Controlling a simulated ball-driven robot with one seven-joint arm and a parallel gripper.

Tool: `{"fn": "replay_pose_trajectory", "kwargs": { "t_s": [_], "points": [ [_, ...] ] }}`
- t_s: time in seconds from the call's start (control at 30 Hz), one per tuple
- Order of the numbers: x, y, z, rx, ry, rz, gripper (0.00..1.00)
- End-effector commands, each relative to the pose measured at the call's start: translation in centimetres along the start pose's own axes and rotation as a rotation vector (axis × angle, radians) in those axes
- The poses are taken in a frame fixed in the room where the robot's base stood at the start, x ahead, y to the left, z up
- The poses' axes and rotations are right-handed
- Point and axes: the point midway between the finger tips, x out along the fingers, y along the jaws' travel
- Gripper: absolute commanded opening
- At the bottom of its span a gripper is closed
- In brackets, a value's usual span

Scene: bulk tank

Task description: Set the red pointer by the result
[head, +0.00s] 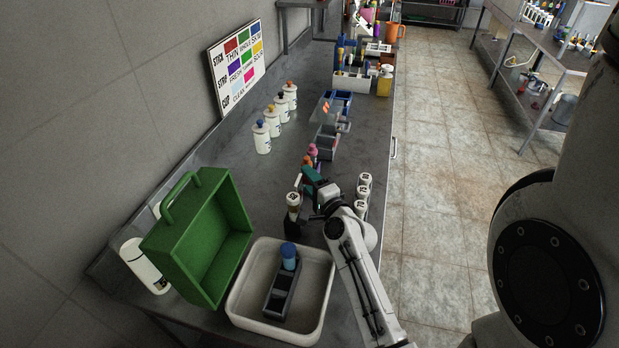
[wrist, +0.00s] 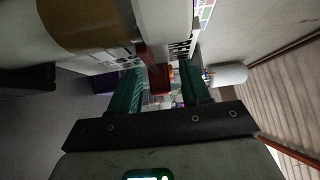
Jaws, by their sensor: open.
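My gripper (head: 311,174) is open, with green fingers, low over the bench in the head view. In the wrist view its fingers (wrist: 160,82) stand apart. A red piece (wrist: 160,76), which looks like the pointer, shows between or just beyond them. I cannot tell whether it touches either finger. In the head view the pointer is too small to make out surely beside the gripper. A board with colour patches and words (head: 238,65) leans on the wall: rows STICK, STRIP and CUP, with words such as THIN, WHOLE, SKIM, FRESH and SOUR.
A green crate (head: 195,232) and a white tray (head: 240,310) with a dark rack are nearer. Several capped bottles (head: 272,120) line the wall side.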

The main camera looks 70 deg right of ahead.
Motion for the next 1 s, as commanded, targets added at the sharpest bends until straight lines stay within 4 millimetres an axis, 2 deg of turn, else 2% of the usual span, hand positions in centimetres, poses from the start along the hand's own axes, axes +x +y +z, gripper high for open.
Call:
{"fn": "replay_pose_trajectory", "kwargs": {
  "t_s": [0.27, 0.73, 1.0],
  "points": [
    [0.12, 0.01, -0.01, 0.0, 0.0, 0.0, 0.47],
    [0.09, 0.01, 0.0, 0.0, 0.0, 0.0, 0.02],
    [0.09, 0.01, 0.0, 0.0, 0.0, 0.0, 0.0]
  ]
}}
